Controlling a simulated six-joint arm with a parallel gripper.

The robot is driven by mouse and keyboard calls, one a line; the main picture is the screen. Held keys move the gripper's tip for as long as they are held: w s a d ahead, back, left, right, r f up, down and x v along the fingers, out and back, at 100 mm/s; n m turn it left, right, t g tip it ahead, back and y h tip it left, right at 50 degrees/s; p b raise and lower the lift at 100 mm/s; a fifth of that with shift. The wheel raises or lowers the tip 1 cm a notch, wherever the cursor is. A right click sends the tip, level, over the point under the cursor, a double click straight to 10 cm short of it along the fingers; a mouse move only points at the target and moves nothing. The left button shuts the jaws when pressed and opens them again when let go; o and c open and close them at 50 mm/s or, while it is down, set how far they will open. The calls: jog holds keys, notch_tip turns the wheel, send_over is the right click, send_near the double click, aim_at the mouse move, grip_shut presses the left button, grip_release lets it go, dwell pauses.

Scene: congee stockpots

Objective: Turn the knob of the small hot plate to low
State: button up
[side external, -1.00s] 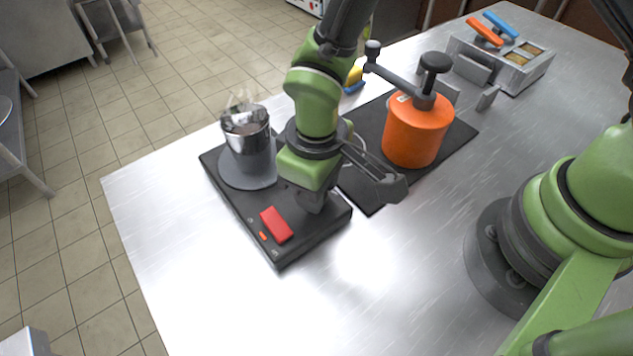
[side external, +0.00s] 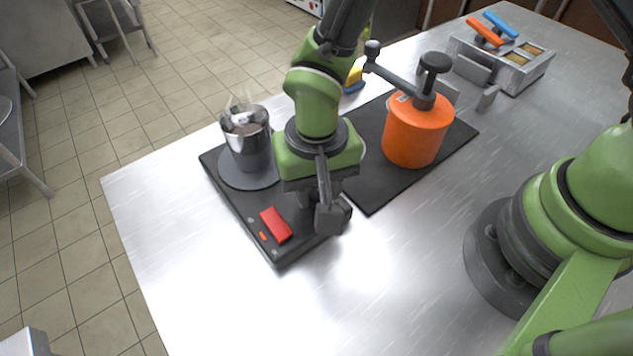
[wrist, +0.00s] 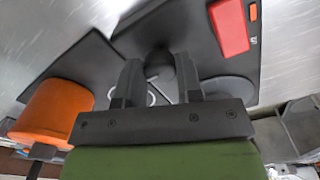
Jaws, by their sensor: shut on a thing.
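The small hot plate (side external: 240,215) is a flat black unit near the table's left part, with a round grey heating disc (side external: 232,178) at its far end. Its dark round knob (wrist: 158,66) shows between my fingers in the wrist view; my gripper hides it in the side view. My gripper (wrist: 159,72) points down over the hot plate's right front part and is shut on the knob. The knob's markings and pointer cannot be made out. A red block (side external: 276,225) and a small orange light (side external: 263,236) are on the plate's front.
A steaming steel pot (side external: 248,140) stands on the heating disc. An orange canister (side external: 415,132) with a dark crank stands on a black mat (side external: 372,190) to the right. A metal holder (side external: 510,68) is at the back. The front table is clear.

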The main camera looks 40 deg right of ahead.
aim_at(317, 190)
jog(key=shift+m, duration=0.3)
jog(key=o, duration=0.9)
notch_tip(317, 190, up, 10)
jog(key=shift+f, duration=0.1)
dwell(0.3)
jog(key=s+d+r+t+y, duration=0.1)
jog(key=s+d+r+t, duration=0.1)
jog(key=d+r, duration=0.45)
jog(key=s+d+r+t+y, duration=0.1)
jog(key=s+d+r+t, duration=0.15)
jog(key=d+r, duration=0.45)
jog(key=s+r+t, duration=0.1)
jog(key=s, duration=0.1)
jog(key=s+d+r, duration=0.1)
jog(key=s, duration=0.1)
jog(key=s+d+r+t, duration=0.1)
jog(key=s, duration=0.1)
jog(key=shift+s+d+n+t, duration=0.1)
jog(key=shift+d+n+t, duration=0.05)
jog(key=shift+n+t, duration=0.25)
